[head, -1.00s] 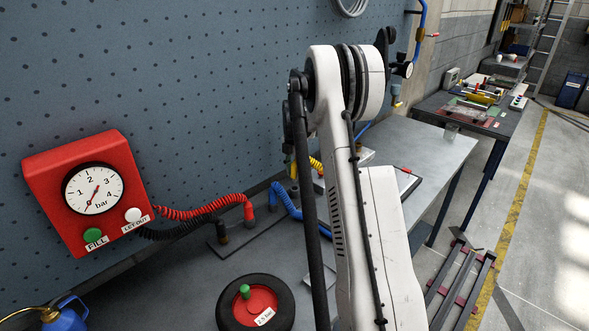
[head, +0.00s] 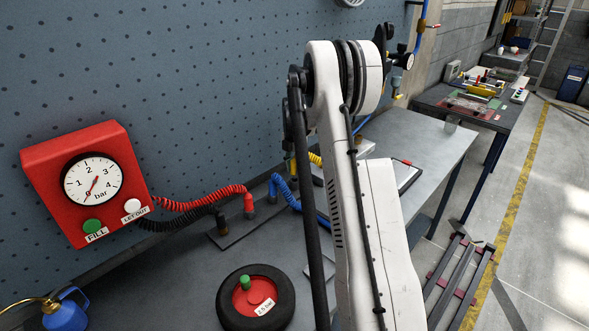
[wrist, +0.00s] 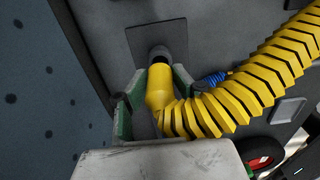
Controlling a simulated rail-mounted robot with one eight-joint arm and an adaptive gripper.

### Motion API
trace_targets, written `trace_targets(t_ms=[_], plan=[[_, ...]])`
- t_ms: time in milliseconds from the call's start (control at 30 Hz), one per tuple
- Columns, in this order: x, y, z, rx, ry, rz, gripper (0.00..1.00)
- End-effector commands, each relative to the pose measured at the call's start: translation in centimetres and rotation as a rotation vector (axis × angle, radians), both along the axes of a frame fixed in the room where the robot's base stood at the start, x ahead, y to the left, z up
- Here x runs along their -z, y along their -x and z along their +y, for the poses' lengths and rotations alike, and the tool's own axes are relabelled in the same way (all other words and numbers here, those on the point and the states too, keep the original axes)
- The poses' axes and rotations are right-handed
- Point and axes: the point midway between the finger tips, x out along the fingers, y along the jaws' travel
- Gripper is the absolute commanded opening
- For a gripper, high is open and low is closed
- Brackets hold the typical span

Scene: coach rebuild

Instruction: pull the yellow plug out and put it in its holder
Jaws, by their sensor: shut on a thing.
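The yellow plug (wrist: 159,86) is at the end of a thick yellow coiled hose (wrist: 215,102). In the wrist view my gripper (wrist: 152,92) is shut on the plug, with a green-edged finger on each side. The plug lines up with a dark round socket (wrist: 160,53) on a dark square plate (wrist: 136,40). I cannot tell whether the plug is inside it or just in front of it. In the head view the yellow hose (head: 315,158) shows partly behind my arm, and the gripper is mostly hidden there.
Red (head: 249,204), black (head: 222,224) and blue (head: 273,188) plugs with coiled hoses stand along the wall. A red gauge box (head: 88,183) hangs at left. A wheel (head: 228,302) and a blue oil can (head: 65,316) are on the bench. A tablet-like board (head: 408,174) lies right of my arm.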

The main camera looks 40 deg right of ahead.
Motion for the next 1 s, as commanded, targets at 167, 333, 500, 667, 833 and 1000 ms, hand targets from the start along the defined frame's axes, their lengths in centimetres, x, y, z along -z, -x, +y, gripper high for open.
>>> trace_targets(t_ms=[167, 333, 500, 667, 833, 1000], plan=[[0.4, 0.0, 0.0, 0.0, 0.0, 0.0, 0.0], [0.8, 0.0, 0.0, 0.0, 0.0, 0.0, 0.0], [1.1, 0.0, 0.0, 0.0, 0.0, 0.0, 0.0], [1.5, 0.0, 0.0, 0.0, 0.0, 0.0, 0.0], [1.8, 0.0, 0.0, 0.0, 0.0, 0.0, 0.0], [2.2, 0.0, 0.0, 0.0, 0.0, 0.0, 0.0]])
